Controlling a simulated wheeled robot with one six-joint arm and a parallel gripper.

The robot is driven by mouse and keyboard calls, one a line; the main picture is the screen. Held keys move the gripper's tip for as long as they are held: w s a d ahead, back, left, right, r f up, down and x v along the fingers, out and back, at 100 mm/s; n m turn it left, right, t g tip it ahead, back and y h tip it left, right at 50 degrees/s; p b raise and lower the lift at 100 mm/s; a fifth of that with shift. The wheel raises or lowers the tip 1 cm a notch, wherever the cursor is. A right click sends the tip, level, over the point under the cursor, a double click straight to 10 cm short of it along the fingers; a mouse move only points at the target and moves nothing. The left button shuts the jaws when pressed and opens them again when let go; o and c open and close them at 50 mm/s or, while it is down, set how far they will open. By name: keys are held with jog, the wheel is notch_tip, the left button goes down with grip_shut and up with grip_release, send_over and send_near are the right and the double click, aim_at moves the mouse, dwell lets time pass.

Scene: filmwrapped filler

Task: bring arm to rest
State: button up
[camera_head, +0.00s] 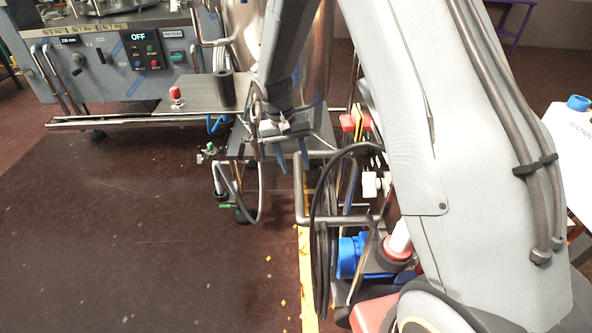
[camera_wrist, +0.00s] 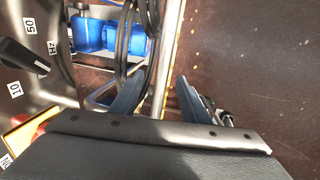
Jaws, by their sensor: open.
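My arm (camera_head: 405,110) fills the right half of the head view and bends over at the top. My gripper (camera_head: 281,160) hangs at its end, pointing down, in front of the steel machine's lower frame. Its two blue-grey fingers are apart with nothing between them. In the wrist view my gripper (camera_wrist: 161,85) also shows open and empty, with a steel tube and the floor beyond the fingers. Whether the fingers touch the frame or cables behind them I cannot tell.
A steel machine with a control panel (camera_head: 150,52) stands at the back left, with a red button (camera_head: 175,93) on its shelf. Pipes, looped cables (camera_head: 322,230) and a blue motor (camera_head: 350,255) crowd the centre. The dark floor (camera_head: 120,240) at left is clear.

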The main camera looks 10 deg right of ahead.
dwell(0.4)
jog(key=s+d+r, duration=0.1)
jog(key=s+r, duration=0.2)
jog(key=s, duration=0.5)
jog(key=s+d+r+n+y, duration=0.1)
jog(key=s+r, duration=0.3)
jog(key=s, duration=0.4)
jog(key=s+d+r+n+y, duration=0.1)
jog(key=s+d+r, duration=0.2)
jog(key=s, duration=0.5)
jog(key=shift+s+r+t, duration=0.3)
